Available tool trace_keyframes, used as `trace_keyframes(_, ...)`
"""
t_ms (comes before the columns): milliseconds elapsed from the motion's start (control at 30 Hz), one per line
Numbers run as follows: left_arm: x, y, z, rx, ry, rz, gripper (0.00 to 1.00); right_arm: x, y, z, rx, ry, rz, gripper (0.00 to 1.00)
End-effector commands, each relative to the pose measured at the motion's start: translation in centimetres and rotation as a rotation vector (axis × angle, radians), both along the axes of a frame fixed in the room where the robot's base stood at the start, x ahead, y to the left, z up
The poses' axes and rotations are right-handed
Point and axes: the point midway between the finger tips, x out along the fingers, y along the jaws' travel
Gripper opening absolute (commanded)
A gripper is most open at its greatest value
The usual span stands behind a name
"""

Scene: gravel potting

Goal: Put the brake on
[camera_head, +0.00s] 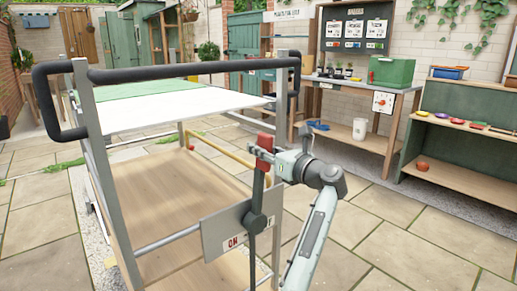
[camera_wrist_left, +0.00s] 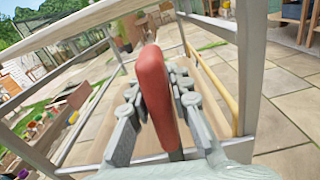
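The brake lever (camera_head: 258,196) stands almost upright on a grey plate (camera_head: 218,236) at the near end of the cart. Its red handle (camera_head: 265,143) is at the top. The plate reads ON at the left; the lever covers part of the word at the right, which ends in F. My left gripper (camera_head: 266,157) is at the red handle, coming from the right. In the left wrist view its two fingers (camera_wrist_left: 160,88) lie close along both sides of the red handle (camera_wrist_left: 153,84) and appear shut on it. My right gripper is out of view.
The cart has a black push bar (camera_head: 180,70), a white and green top (camera_head: 165,104) and a wooden lower shelf (camera_head: 165,190). A workbench (camera_head: 360,84) with a green box (camera_head: 391,71) stands behind. Paved floor (camera_head: 400,245) to the right is clear.

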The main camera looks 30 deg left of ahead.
Motion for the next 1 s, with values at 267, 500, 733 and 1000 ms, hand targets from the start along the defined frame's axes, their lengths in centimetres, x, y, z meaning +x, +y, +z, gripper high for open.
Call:
trace_keyframes(267, 0.0, 0.0, 0.0, 0.0, 0.0, 0.001, 0.38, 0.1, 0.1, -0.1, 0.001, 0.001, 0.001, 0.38)
trace_keyframes(500, -0.2, -0.7, 0.0, -0.001, 0.0, -0.002, 0.38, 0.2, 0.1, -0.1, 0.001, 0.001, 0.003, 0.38)
trace_keyframes(733, -1.9, -4.6, -0.1, -0.004, 0.001, -0.003, 0.38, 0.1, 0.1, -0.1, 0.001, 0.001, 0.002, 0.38)
trace_keyframes(1000, -3.9, -9.4, 0.0, 0.001, 0.0, -0.001, 0.38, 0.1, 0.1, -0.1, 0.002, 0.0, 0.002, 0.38)
